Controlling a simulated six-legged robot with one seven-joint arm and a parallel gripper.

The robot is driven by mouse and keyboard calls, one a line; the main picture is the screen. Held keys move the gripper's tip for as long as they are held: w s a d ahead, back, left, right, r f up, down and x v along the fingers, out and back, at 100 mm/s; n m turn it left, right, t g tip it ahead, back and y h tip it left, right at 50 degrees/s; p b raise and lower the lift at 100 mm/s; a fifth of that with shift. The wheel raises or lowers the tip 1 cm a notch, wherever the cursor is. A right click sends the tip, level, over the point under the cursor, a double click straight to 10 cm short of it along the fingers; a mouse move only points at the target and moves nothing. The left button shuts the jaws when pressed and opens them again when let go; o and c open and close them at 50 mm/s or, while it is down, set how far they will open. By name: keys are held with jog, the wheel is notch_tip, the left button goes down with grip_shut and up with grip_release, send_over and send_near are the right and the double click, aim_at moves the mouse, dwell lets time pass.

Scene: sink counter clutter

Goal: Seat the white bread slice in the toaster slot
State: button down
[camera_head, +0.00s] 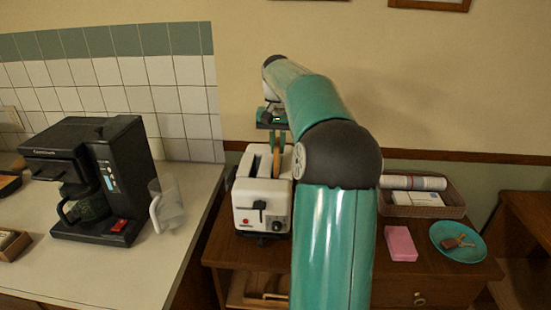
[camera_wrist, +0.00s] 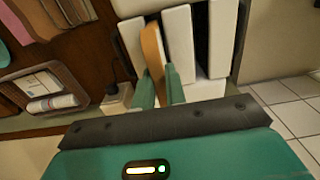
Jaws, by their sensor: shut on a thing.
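The white toaster (camera_head: 262,207) stands on the wooden cabinet, with two long slots in its top. My gripper (camera_head: 279,135) is above its right-hand slot, pointing down, with its fingers shut on the bread slice (camera_head: 276,162). The slice is upright, shows a tan crust edge, and lines up with that slot. In the wrist view the bread slice (camera_wrist: 152,48) is between the two green fingers (camera_wrist: 160,84) and runs between white walls of the toaster (camera_wrist: 180,42). How deep its lower edge sits is hidden. The other slot is dark and empty.
A black coffee maker (camera_head: 95,180) and a clear jug (camera_head: 167,205) stand on the left counter (camera_head: 150,262). Right of my arm are a wicker tray (camera_head: 452,211), a pink block (camera_head: 400,243) and a teal plate (camera_head: 445,252). A wall is close behind the toaster.

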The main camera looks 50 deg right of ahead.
notch_tip(320, 180, down, 4)
jog(key=shift+r, duration=0.1)
jog(key=shift+w, duration=0.2)
jog(key=shift+f, duration=0.35)
jog(key=c, duration=1.4)
grip_release()
jog(key=shift+c, duration=0.2)
jog(key=shift+s+f, duration=0.1)
